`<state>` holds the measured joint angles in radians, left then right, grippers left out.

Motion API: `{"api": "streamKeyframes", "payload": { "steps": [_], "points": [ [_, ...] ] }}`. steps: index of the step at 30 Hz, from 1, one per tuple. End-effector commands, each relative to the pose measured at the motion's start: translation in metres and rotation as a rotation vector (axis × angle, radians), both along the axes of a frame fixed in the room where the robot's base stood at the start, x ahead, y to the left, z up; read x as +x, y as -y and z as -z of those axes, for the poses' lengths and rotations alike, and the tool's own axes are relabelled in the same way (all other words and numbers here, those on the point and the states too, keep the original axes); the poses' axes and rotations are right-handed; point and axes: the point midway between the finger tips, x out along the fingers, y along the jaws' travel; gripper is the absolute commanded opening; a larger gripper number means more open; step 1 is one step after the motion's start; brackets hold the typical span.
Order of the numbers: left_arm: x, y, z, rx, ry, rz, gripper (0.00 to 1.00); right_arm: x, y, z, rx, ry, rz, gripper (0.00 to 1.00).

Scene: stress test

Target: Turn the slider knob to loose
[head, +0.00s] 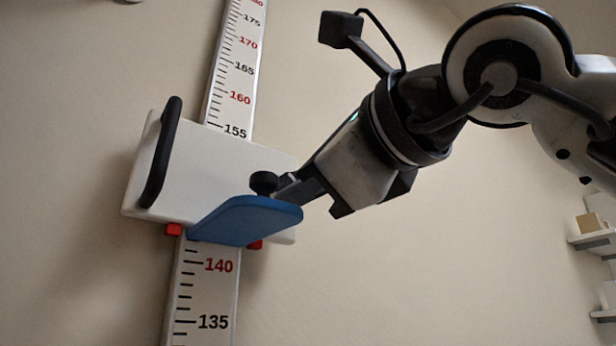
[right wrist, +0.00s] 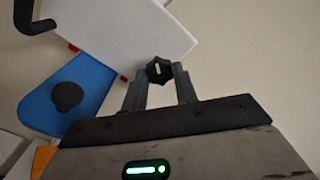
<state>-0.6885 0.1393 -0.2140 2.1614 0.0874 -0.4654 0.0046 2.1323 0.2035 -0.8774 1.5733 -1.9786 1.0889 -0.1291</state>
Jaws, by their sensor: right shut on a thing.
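The slider is a white block (head: 215,175) with a black handle (head: 161,152), mounted on a white height scale (head: 207,290) on the wall. In the right wrist view the slider knob (right wrist: 159,70), small, dark and faceted with a white mark, sits at the edge of the white block (right wrist: 140,30). My right gripper (head: 284,187) is shut on it, one finger on each side. My left gripper is out of view.
Red tabs (head: 173,230) sit at the slider's lower edge. The blue headpiece and its round knob lie close beside my right fingers. Wall shelves (head: 592,238) with boxes stand at the far right. The wall around the scale is bare.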

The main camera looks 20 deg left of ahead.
Motion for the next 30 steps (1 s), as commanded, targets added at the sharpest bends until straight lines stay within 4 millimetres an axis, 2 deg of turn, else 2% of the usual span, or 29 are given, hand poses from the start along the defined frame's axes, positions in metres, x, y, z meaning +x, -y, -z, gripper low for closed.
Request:
{"api": "streamKeyframes", "payload": {
  "steps": [15, 30],
  "points": [
    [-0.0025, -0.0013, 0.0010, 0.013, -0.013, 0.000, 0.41, -0.0006, 0.0008, -0.0033, -0.276, 0.362, -0.001, 0.06],
    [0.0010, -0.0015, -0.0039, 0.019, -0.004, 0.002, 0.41, -0.0008, 0.0009, -0.0037, -0.398, 0.521, -0.001, 0.06]
  ]
}}
